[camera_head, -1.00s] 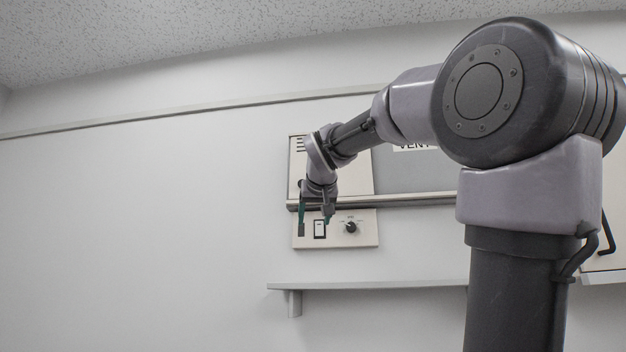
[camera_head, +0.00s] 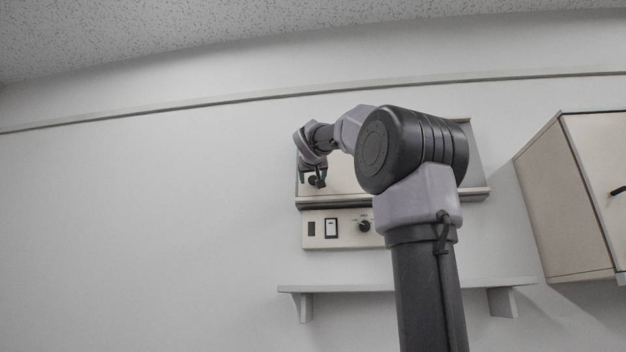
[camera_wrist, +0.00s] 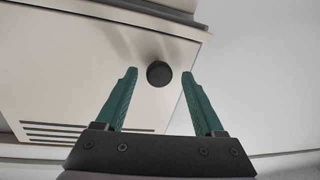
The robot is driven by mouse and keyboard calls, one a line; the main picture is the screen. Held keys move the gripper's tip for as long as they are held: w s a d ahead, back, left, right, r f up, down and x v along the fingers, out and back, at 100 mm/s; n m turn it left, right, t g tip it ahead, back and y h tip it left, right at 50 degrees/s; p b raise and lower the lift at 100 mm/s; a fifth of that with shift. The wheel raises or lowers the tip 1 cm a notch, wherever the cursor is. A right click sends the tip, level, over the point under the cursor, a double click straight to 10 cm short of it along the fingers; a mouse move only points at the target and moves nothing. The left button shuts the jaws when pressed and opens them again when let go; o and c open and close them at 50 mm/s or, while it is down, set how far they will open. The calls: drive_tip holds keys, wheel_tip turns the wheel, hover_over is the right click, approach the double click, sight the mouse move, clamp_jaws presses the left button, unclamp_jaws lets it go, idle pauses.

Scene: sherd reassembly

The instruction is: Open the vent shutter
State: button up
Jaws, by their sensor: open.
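The vent shutter is a cream panel (camera_head: 342,182) on the wall, above a dark rail and partly hidden by my arm in the head view. In the wrist view the panel (camera_wrist: 75,70) shows dark slots near its lower left and a round black knob (camera_wrist: 159,74). My gripper (camera_head: 311,180) is in front of the panel's left part. In the wrist view my gripper (camera_wrist: 160,74) is open, with its green fingertips on either side of the knob and a gap on both sides. How deep the fingertips reach around the knob is unclear.
Below the rail (camera_head: 400,200) is a control panel (camera_head: 345,241) with a rocker switch (camera_head: 331,228) and a dial (camera_head: 364,226). A wall shelf (camera_head: 340,289) runs beneath it. A cabinet (camera_head: 545,200) hangs at the right. The wall at left is clear.

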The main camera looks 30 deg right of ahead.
drive_tip(key=shift+w+d, duration=0.2)
drive_tip(key=shift+w, duration=0.15)
clamp_jaws()
idle(1.2)
